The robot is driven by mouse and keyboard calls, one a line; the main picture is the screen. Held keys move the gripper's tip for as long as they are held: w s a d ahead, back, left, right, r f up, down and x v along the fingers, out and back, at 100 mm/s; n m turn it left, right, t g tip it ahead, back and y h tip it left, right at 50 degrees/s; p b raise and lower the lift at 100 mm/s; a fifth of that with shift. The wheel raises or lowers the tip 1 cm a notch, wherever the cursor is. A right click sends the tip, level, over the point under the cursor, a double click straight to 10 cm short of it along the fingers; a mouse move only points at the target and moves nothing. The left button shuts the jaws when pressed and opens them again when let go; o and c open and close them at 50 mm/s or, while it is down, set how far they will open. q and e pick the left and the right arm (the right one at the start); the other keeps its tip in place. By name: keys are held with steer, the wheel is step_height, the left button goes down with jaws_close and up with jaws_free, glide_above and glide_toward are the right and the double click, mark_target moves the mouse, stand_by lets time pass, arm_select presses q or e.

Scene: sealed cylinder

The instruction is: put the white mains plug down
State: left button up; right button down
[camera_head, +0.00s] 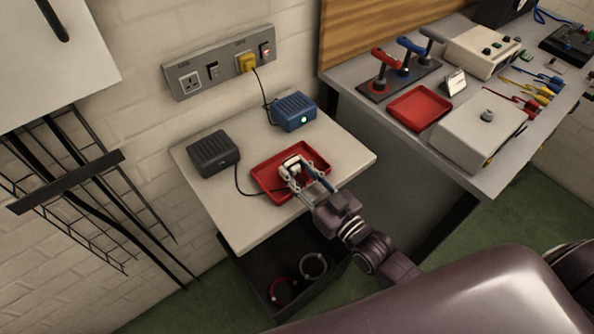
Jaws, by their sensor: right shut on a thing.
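The white mains plug (292,161) is between the fingertips of my right gripper (294,170), which is shut on it. My right gripper is over the red tray (263,176) on the small pale table. I cannot tell whether the plug touches the tray floor or hangs just above it. The fingers hide part of the plug. A dark cable runs from the black box (213,153) toward the red tray. My left gripper does not show.
A blue box (293,111) with a green light stands behind the tray, its cable leading to a yellow plug (246,63) in the wall socket panel (222,66). The small table (245,232) is bare at its front. A workbench with another red tray (419,108) stands at right.

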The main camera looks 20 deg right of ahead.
steer(key=c, duration=1.7)
jaws_free()
steer(key=shift+s+f, duration=0.25)
steer(key=shift+f, duration=0.6)
steer(key=shift+o, duration=1.2)
steer(key=shift+f, duration=0.15)
steer(key=shift+r+p, duration=0.35)
steer(key=shift+r, duration=0.25)
steer(key=shift+s+d+f, duration=0.1)
steer(key=shift+s+f, duration=0.05)
steer(key=shift+s, duration=0.1)
steer(key=r+b+v, duration=0.1)
steer(key=v, duration=1)
steer(key=shift+r+b, duration=0.25)
steer(key=shift+b, duration=0.1)
steer(key=shift+d, duration=0.15)
